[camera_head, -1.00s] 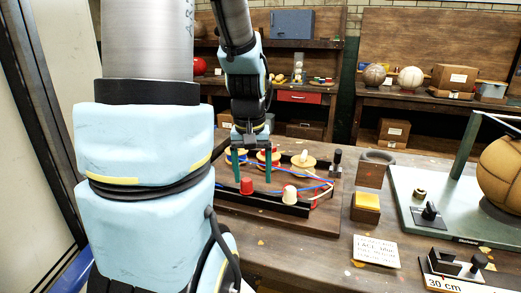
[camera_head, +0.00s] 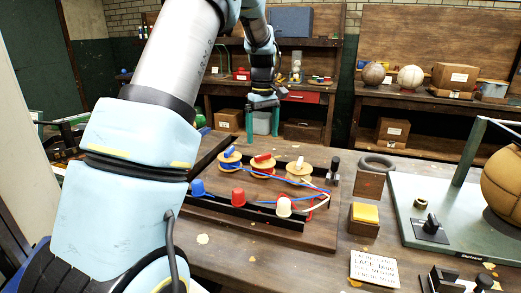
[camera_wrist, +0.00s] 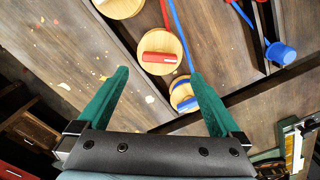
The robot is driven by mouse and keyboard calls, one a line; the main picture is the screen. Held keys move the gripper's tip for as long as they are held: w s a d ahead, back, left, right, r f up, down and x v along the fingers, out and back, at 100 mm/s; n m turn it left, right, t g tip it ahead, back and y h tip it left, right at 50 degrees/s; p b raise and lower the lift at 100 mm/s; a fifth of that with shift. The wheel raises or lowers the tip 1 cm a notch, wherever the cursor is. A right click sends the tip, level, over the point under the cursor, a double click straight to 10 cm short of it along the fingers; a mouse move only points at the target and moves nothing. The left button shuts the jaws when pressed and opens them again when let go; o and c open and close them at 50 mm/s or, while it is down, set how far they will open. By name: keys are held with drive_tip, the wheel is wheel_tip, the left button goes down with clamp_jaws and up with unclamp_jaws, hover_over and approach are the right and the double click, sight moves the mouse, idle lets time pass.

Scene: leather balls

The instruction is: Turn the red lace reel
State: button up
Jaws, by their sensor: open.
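The red lace reel (camera_head: 263,158) is a round wooden disc with a red bar handle on top. It sits in the middle of the board's back row, between the blue reel (camera_head: 230,156) and the white reel (camera_head: 300,168). My gripper (camera_head: 262,136) is open and empty, raised behind the reels in the head view. In the wrist view, the red reel shows just past the fingertips, between them, and the blue reel (camera_wrist: 184,97) shows nearer the right finger. No finger touches a reel.
A black post (camera_head: 334,170) stands at the board's right.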

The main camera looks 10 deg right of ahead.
sight(263, 155)
wheel_tip(263, 155, down, 7)
drive_tip(key=shift+r+p, duration=0.1)
drive_tip(key=shift+p, duration=0.55)
drive_tip(key=c, duration=1.3)
